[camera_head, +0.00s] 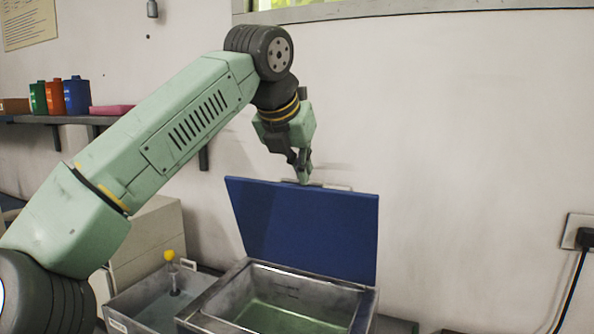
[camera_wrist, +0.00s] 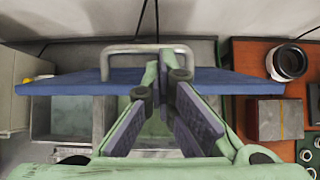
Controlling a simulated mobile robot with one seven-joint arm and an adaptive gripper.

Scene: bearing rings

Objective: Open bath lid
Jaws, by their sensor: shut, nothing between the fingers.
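The bath lid (camera_head: 305,225) is a blue panel that stands raised, tilted up at the back of the metal bath (camera_head: 365,312). In the wrist view the lid (camera_wrist: 240,85) shows nearly edge-on, with its grey bar handle (camera_wrist: 118,50) along the upper edge. The bath is open, and its greenish inside shows in the head view. My gripper (camera_head: 304,180) is shut and empty at the lid's top edge, close to the handle. In the wrist view my gripper (camera_wrist: 163,65) overlaps the handle. I cannot tell whether the fingertips touch it.
A grey tray (camera_head: 140,305) with a yellow-topped item (camera_head: 170,256) stands left of the bath. In the wrist view, a red-brown surface (camera_wrist: 245,55) at right holds a dark ring-shaped part (camera_wrist: 288,63), a box (camera_wrist: 277,120) and several small rings. A wall is close behind the lid.

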